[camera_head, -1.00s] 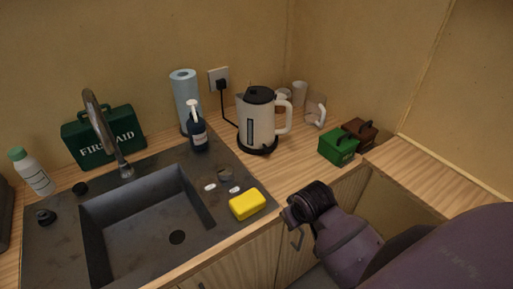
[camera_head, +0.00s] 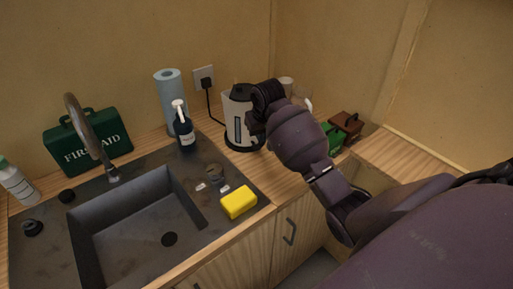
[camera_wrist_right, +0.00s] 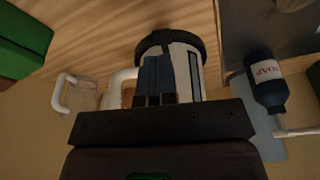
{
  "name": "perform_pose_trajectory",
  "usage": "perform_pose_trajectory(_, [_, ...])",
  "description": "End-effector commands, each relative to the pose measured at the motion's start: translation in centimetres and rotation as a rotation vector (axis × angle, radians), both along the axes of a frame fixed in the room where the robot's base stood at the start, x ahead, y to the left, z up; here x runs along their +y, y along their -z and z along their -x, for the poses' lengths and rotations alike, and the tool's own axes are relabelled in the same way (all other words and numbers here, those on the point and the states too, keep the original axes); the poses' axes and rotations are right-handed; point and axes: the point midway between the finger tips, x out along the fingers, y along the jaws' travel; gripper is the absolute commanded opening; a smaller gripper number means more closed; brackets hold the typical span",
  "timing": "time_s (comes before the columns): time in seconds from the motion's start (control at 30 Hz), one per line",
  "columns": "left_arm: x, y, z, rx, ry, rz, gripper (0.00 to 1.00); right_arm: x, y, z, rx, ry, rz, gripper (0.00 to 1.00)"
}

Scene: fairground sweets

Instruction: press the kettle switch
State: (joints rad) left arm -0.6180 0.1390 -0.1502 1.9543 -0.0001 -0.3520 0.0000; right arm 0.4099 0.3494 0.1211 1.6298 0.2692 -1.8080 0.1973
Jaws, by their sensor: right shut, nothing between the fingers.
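The cream kettle (camera_head: 232,112) with a black lid and black base stands on the wooden counter, right of the sink and in front of the wall socket. My right gripper (camera_head: 253,127) is in front of the kettle's right side and hides its handle in the head view. My right fingers (camera_wrist_right: 157,78) are shut and empty, overlapping the kettle body. I cannot tell whether they touch it. I cannot make out the switch. My left gripper is not in view.
The dark soap bottle (camera_head: 184,132) and blue paper roll (camera_head: 169,100) stand left of the kettle. A yellow sponge (camera_head: 239,203) lies by the sink (camera_head: 131,225). A green box (camera_head: 336,138) and a brown box (camera_head: 346,122) are at right, partly behind my arm.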

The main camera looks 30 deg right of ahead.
Motion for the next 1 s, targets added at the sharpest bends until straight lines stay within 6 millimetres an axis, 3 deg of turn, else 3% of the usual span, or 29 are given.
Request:
perform_pose_trajectory(0.17, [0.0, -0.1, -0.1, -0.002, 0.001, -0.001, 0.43, -0.2, -0.9, -1.0, 0.002, 0.01, -0.009, 0.0])
perform_pose_trajectory(0.57, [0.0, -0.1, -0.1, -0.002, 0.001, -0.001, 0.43, -0.2, -0.8, -1.0, 0.002, 0.01, -0.009, 0.0])
perform_pose_trajectory(1.0, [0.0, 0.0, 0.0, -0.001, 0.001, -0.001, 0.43, -0.4, 3.3, -1.9, 0.005, 0.01, -0.01, 0.0])
